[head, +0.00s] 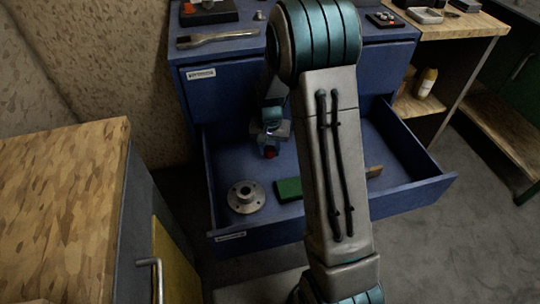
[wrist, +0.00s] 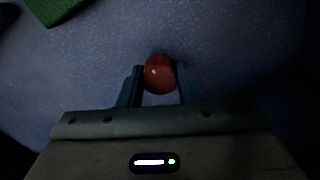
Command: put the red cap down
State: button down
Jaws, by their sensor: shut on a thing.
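The red cap (wrist: 160,73) is held between the two fingers of my gripper (wrist: 159,85) in the wrist view. In the head view the red cap (head: 271,153) shows as a small red spot under my gripper (head: 270,148), inside the open blue drawer (head: 332,227). My gripper is shut on the cap, over the left back part of the drawer floor. I cannot tell whether the cap touches the drawer floor.
In the drawer lie a grey metal flange (head: 245,197) and a green block (head: 288,189); a brown item (head: 374,171) is partly hidden by my arm. A brush (head: 217,38) lies on the cabinet top. Drawer floor around the cap looks clear.

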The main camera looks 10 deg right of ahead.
aim_at(270, 149)
jog(key=shift+f, duration=1.5)
jog(key=shift+f+b, duration=0.1)
jog(key=shift+b, duration=0.25)
jog(key=c, duration=1)
grip_release()
jog(key=shift+c, duration=0.2)
